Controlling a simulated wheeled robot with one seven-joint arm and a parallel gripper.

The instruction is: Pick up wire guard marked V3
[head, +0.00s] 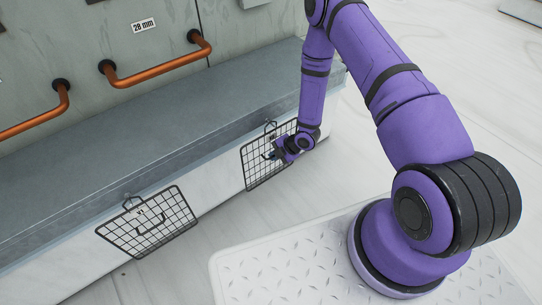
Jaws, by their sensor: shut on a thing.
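Two black wire guards hang on the pale front of the long grey ledge. The right wire guard (258,169) has a hook at its top and a small tag, partly behind my gripper. My gripper (273,154) is at the upper middle of this guard and shut on it; the fingers are small and partly hidden by the wrist. The left wire guard (172,222) hangs tilted, with a handle and a small tag on its face. The marks on both tags are too small to read, so I cannot tell which is V3.
The grey ledge (165,135) runs along the wall above the guards. Pale floor (200,245) lies clear in front of the ledge.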

